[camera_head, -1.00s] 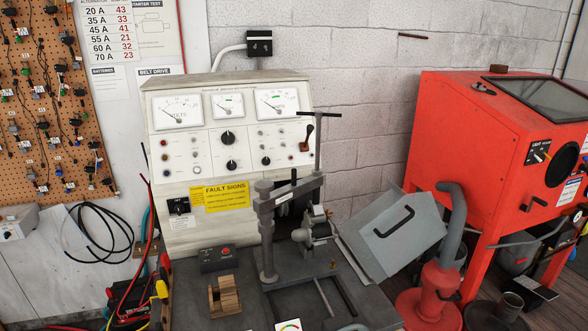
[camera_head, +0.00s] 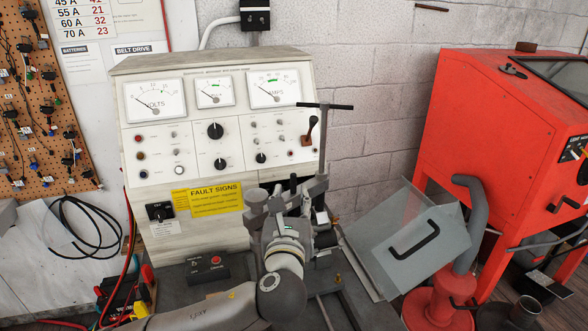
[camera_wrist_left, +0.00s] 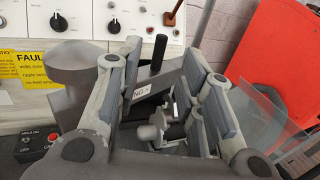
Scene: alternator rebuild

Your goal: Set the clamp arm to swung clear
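The clamp arm (camera_head: 314,187) is a grey bar on the test bench, with a tall T-handled screw (camera_head: 324,106) at its right end and a short black upright peg (camera_head: 293,183) on it. It extends right from its thick post, above the alternator (camera_head: 325,241). My left gripper (camera_head: 280,203) is in front of the clamp arm and hides much of the post. In the left wrist view its fingers (camera_wrist_left: 163,62) are open, with the clamp arm and the black peg (camera_wrist_left: 157,52) showing between them. I cannot tell whether they touch. My right gripper is not in view.
The meter panel (camera_head: 218,125) stands close behind the clamp. A tilted clear guard with a black handle (camera_head: 414,240) is at the right, beside a red extractor (camera_head: 430,309) and red cabinet (camera_head: 495,160). A small button box (camera_head: 208,268) lies left of my arm.

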